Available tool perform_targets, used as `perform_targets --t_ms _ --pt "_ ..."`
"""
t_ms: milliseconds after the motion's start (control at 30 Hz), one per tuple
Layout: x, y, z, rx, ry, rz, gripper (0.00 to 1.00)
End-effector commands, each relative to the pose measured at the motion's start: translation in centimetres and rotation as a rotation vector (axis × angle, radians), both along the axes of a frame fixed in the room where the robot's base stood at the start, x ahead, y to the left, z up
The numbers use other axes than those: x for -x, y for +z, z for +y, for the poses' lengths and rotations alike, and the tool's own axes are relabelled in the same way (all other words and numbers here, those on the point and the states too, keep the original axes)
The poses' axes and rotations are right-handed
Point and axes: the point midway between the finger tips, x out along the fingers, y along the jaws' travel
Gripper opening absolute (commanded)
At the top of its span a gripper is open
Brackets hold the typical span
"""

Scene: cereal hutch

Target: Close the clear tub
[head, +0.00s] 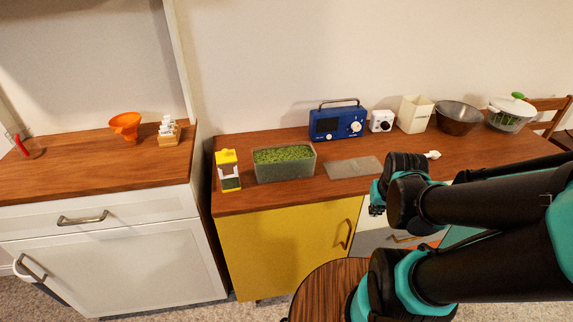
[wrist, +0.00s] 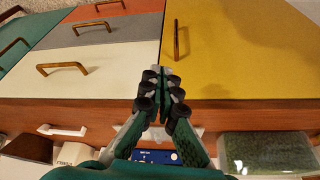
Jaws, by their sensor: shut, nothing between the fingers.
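The clear tub (head: 285,171) stands open on the wooden counter, filled with green bits. It also shows at the lower right of the wrist view (wrist: 265,160). A flat, clear sheet that looks like its lid (head: 353,167) lies on the counter just right of the tub, apart from it. My gripper (head: 376,198) is at the counter's front edge, right of and nearer than the lid. In the wrist view my gripper (wrist: 163,78) is shut and empty, with its fingers together over the cabinet fronts. The fingers hide most of the lid there.
A yellow-and-white dispenser (head: 229,170) stands close left of the tub. A blue radio (head: 338,122), white cube (head: 381,121), cream bin (head: 414,114), dark bowl (head: 457,117) and salad spinner (head: 511,112) line the back. A white utensil (head: 432,154) lies beyond my arm.

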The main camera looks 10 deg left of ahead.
Motion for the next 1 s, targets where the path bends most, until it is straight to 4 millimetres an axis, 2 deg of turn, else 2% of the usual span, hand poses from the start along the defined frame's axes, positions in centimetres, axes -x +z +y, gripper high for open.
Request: perform_targets --t_ms 33,133,233,367,500,700,833,1000 --pt "0.0 0.0 0.0 0.000 0.000 0.000 0.04" --pt "-0.5 0.3 0.0 0.001 0.006 0.007 0.16" --pt "-2.2 1.2 0.2 0.007 0.026 0.032 0.27" --pt "-6.2 3.2 0.8 0.020 0.079 0.095 0.27" --pt "-11.2 5.3 1.6 0.036 0.150 0.178 0.27" --pt "-17.6 7.2 2.9 0.052 0.242 0.285 0.27" --pt "-20.4 7.8 3.6 0.058 0.285 0.334 0.27" --pt "-21.9 8.1 4.0 0.062 0.312 0.364 0.27"
